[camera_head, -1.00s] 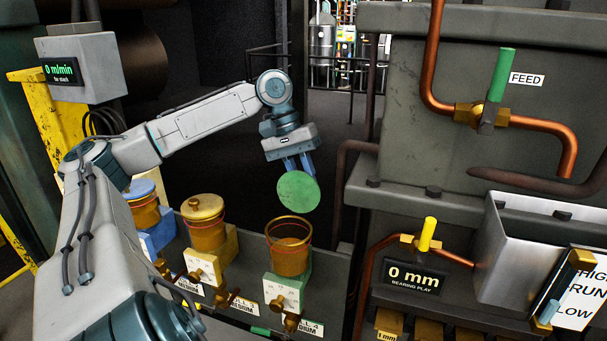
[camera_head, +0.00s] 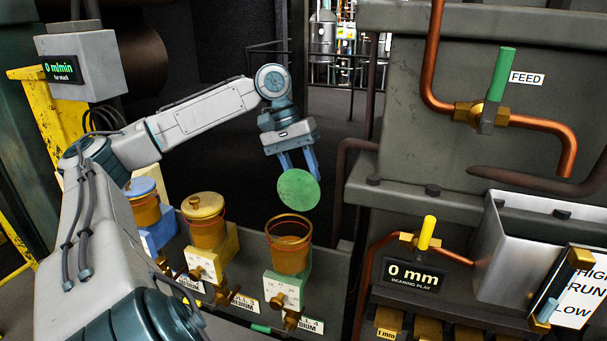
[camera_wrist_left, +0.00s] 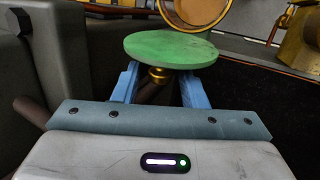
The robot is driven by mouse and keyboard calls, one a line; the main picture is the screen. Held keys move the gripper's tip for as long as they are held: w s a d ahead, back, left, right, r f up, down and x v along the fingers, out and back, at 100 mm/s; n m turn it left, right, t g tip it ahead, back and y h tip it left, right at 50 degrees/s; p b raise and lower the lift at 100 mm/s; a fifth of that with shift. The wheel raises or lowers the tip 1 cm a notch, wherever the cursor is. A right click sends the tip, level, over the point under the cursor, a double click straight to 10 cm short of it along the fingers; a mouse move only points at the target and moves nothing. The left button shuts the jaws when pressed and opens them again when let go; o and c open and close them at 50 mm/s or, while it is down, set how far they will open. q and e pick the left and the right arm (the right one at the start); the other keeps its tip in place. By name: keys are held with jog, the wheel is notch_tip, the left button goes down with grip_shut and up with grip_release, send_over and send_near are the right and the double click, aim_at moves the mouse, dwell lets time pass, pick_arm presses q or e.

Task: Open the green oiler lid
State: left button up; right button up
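The green lid (camera_head: 298,189) stands tilted up above the back of its oiler's brass cup (camera_head: 290,256), whose top is open. This oiler has a green base (camera_head: 303,287) and a white dial on its front. My left gripper (camera_head: 298,163) is just behind the lid, its blue fingers spread. In the left wrist view, the lid (camera_wrist_left: 170,48) lies beyond the open fingers. Its small brass knob (camera_wrist_left: 158,76) is between the fingers, with a gap on both sides. My right gripper is not in view.
A yellow oiler (camera_head: 205,222) with its lid on stands left of the green one, and a blue oiler (camera_head: 145,205) is further left. A grey machine block (camera_head: 420,160) with copper pipes rises at the right. Dark open space lies behind the gripper.

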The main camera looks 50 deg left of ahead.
pick_arm(q)
jog(key=p+v, duration=0.4)
jog(key=v, duration=0.5)
jog(key=shift+a+r, duration=0.15)
jog(key=shift+r, duration=0.2)
jog(key=shift+f, duration=0.1)
